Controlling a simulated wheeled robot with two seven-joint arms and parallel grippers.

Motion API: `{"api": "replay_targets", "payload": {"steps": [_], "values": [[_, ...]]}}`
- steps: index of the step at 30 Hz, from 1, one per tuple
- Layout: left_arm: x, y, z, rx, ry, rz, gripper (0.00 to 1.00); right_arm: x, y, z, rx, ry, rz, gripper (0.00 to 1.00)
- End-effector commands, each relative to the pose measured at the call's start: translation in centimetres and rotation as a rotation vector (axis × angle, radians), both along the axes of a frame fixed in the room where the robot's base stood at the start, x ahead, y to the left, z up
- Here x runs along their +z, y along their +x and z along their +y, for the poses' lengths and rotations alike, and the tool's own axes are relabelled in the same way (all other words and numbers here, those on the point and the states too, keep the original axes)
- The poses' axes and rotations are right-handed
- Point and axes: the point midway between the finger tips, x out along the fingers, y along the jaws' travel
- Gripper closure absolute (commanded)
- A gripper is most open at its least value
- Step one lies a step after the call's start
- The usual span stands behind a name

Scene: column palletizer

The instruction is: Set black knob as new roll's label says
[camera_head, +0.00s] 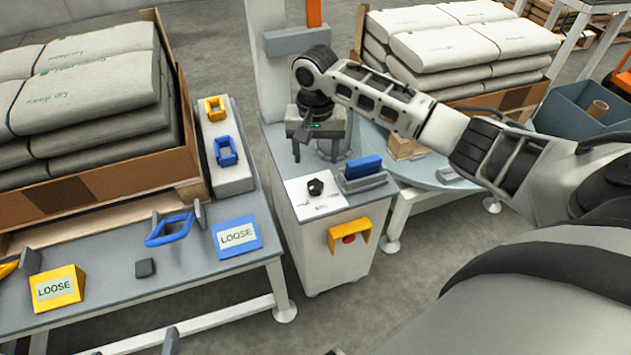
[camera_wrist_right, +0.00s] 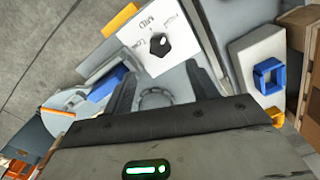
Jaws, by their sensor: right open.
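The black knob (camera_head: 315,187) sits on a white panel (camera_head: 328,203) on top of the grey cabinet. It also shows in the right wrist view (camera_wrist_right: 160,45), with small dark lettering around it that I cannot read surely. My right gripper (camera_head: 318,140) is above the cabinet top, behind the knob in the head view. Its fingers are apart and empty in the right wrist view (camera_wrist_right: 163,90), and apart from the knob. Dark tips at the bottom edge of the head view may be my left gripper; its state is unclear. I see no readable roll label.
A blue block (camera_head: 364,167) in a grey holder stands right of the panel. A yellow guard (camera_head: 349,233) with a red button is on the cabinet front. The left table holds yellow (camera_head: 57,288) and blue (camera_head: 236,237) LOOSE signs. A brown roll (camera_head: 598,108) is in a bin.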

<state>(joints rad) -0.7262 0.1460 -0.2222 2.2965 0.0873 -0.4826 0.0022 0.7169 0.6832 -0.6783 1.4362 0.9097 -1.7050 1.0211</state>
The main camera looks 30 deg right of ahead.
Motion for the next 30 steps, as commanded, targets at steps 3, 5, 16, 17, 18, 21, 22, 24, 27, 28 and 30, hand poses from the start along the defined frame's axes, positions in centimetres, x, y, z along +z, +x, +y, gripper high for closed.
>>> {"api": "replay_targets", "payload": {"steps": [3,5,16,17,18,21,22,24,27,28,30], "values": [[-0.8,-0.2,0.0,-0.003,0.002,0.0,0.0,-3.1,-0.1,0.1,0.0,0.001,0.003,0.42],[-1.0,-0.3,-0.1,-0.005,0.002,0.0,0.0,-4.3,-0.1,0.0,0.0,0.0,0.004,0.42],[-3.3,0.2,-0.8,-0.029,-0.002,0.043,0.0,-8.6,0.0,0.1,0.002,0.0,-0.001,0.42],[-3.4,0.2,-0.8,-0.031,-0.001,0.046,0.0,-8.6,0.0,0.1,0.002,0.0,-0.001,0.42],[-3.5,0.2,-0.8,-0.031,-0.001,0.048,0.0,-8.7,0.0,0.1,0.002,0.0,-0.001,0.42],[-3.5,0.3,-0.8,-0.031,-0.001,0.048,0.0,-8.7,0.0,0.1,0.002,0.0,-0.001,0.42],[-3.5,0.3,-0.8,-0.031,-0.001,0.047,0.0,-8.7,0.0,0.1,0.002,0.0,-0.001,0.42],[-3.5,0.3,-0.8,-0.03,-0.001,0.046,0.0,-8.7,0.0,0.0,0.002,0.0,-0.001,0.42],[-3.4,0.3,-0.8,-0.03,-0.001,0.044,0.0,-8.7,0.0,0.1,0.002,0.0,-0.001,0.56],[-3.4,0.4,-0.8,-0.03,-0.001,0.043,0.0,-8.7,0.0,0.1,0.002,0.0,-0.001,0.64],[-3.3,0.4,-0.8,-0.029,-0.001,0.04,0.0,-8.7,0.0,0.0,0.002,0.0,-0.001,0.83]]}}
